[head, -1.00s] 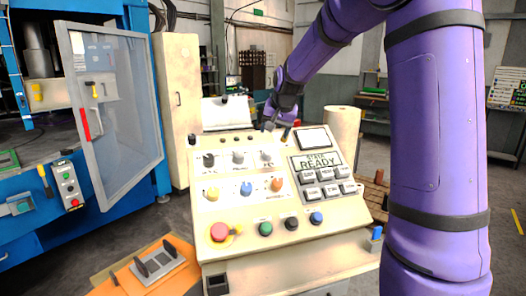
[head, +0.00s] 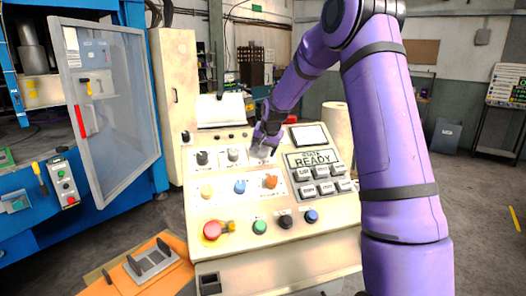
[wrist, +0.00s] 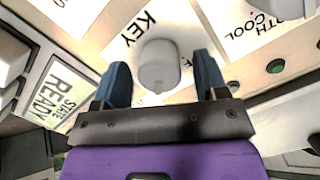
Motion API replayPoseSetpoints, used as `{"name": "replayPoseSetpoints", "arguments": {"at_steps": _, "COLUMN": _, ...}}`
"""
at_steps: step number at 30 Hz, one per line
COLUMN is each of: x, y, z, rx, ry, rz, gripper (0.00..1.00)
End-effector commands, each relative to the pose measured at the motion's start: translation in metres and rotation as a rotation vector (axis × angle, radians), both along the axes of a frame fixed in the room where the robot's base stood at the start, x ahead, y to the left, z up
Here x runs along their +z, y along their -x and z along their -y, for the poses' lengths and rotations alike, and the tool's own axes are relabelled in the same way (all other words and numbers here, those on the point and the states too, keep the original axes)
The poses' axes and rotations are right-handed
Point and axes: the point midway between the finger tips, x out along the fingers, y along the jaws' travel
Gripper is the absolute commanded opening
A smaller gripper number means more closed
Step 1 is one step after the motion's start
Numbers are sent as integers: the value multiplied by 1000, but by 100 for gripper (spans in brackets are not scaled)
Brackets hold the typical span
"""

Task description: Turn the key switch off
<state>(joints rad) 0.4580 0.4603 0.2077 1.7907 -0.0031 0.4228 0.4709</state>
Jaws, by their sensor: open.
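The key switch (wrist: 157,66) is a rounded light-grey knob on a white plate lettered "KEY" in the wrist view. Its plate is on the upper row of the beige control panel (head: 300,250) in the head view, where my gripper largely covers the knob. My gripper (wrist: 162,78) is open, with one blue-grey finger on each side of the knob and visible gaps between them. In the head view my gripper (head: 264,150) is at the panel's upper middle. The knob's exact turn is hard to read.
A red emergency button (head: 212,230) is at lower left. An open machine door (head: 105,105) stands left.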

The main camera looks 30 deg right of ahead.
Motion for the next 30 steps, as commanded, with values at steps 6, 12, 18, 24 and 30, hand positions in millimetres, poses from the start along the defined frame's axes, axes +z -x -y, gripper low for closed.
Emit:
{"name": "replayPoseSetpoints", "arguments": {"at_steps": 6, "x": -10, "y": -5, "z": 1, "rx": -1, "ry": 0, "rz": 0, "gripper": 67}}
{"name": "replayPoseSetpoints", "arguments": {"at_steps": 12, "x": -10, "y": -5, "z": 1, "rx": -1, "ry": 0, "rz": 0, "gripper": 67}}
{"name": "replayPoseSetpoints", "arguments": {"at_steps": 18, "x": -10, "y": -5, "z": 1, "rx": -1, "ry": 0, "rz": 0, "gripper": 30}}
{"name": "replayPoseSetpoints", "arguments": {"at_steps": 24, "x": -10, "y": -5, "z": 1, "rx": 2, "ry": 1, "rz": 0, "gripper": 17}}
{"name": "replayPoseSetpoints", "arguments": {"at_steps": 30, "x": -10, "y": -5, "z": 1, "rx": 31, "ry": 22, "rz": -7, "gripper": 17}}
